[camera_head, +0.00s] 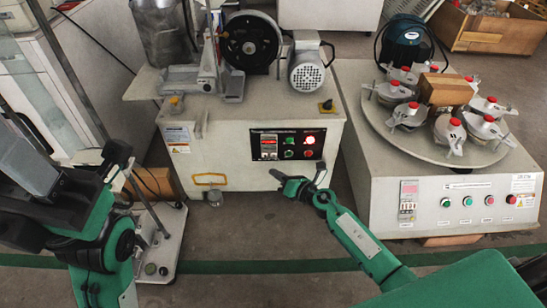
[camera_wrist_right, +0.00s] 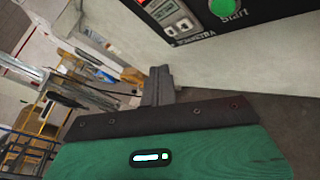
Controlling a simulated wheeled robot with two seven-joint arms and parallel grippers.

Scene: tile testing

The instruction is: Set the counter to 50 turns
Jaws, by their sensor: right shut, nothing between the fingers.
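The counter (camera_head: 268,147) is a small module with a red lit display on the black control panel of the middle machine. In the right wrist view the counter (camera_wrist_right: 178,22) is at the top, partly cut off by the frame edge, and its digits are not readable. My right gripper (camera_head: 277,174) is shut and empty, below and in front of the panel, apart from it. Its grey fingers (camera_wrist_right: 158,86) show in the wrist view below the counter. My left arm is at the lower left; grey parts (camera_head: 28,160) there may be its gripper, with the fingers unclear.
A green start button (camera_wrist_right: 224,8) is right of the counter. The panel also has a red glowing button (camera_head: 309,140). A right-hand machine (camera_head: 360,190) carries a turntable (camera_head: 384,128) with several red-capped jars and its own buttons. Grey floor (camera_head: 235,225) lies open in front.

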